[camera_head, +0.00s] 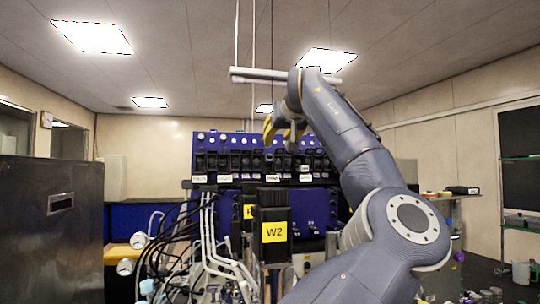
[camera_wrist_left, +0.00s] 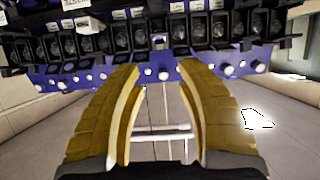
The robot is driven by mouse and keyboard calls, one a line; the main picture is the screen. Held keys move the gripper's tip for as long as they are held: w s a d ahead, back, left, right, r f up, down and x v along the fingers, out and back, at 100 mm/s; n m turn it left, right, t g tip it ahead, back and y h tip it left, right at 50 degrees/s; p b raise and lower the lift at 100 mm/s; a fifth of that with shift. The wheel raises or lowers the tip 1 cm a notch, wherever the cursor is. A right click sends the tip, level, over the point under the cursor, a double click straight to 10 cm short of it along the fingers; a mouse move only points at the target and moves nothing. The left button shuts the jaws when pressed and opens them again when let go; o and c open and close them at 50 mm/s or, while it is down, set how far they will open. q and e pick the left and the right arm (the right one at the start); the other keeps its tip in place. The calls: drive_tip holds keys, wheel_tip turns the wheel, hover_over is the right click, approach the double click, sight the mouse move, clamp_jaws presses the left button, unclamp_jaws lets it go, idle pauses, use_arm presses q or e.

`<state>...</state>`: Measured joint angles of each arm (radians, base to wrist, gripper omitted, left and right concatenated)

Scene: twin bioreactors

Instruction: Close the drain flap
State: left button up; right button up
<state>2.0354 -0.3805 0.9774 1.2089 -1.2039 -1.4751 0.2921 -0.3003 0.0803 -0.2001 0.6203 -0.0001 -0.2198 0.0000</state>
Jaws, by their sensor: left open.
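I cannot make out the drain flap in either view. My left gripper (camera_head: 280,132) is high in the middle of the head view, in front of the blue bioreactor panel (camera_head: 228,141). Its yellow fingers point down in that view. In the left wrist view the fingers (camera_wrist_left: 160,68) are spread apart with nothing between them. That view is upside down, with the row of black pump modules (camera_wrist_left: 120,38) beyond the fingertips. A black unit with a yellow W2 label (camera_head: 274,231) stands below the gripper. My right gripper is not in view.
White tubes and dark cables (camera_head: 208,240) crowd the space left of the W2 unit. A large grey metal cabinet (camera_head: 50,235) fills the lower left. Shelves (camera_head: 520,190) stand at the far right. The air above the panel is mostly clear, apart from a white horizontal bar (camera_head: 258,75).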

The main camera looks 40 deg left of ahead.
sight(270, 154)
use_arm(q)
drive_tip(key=x, duration=1)
drive_tip(key=shift+f, duration=0.15)
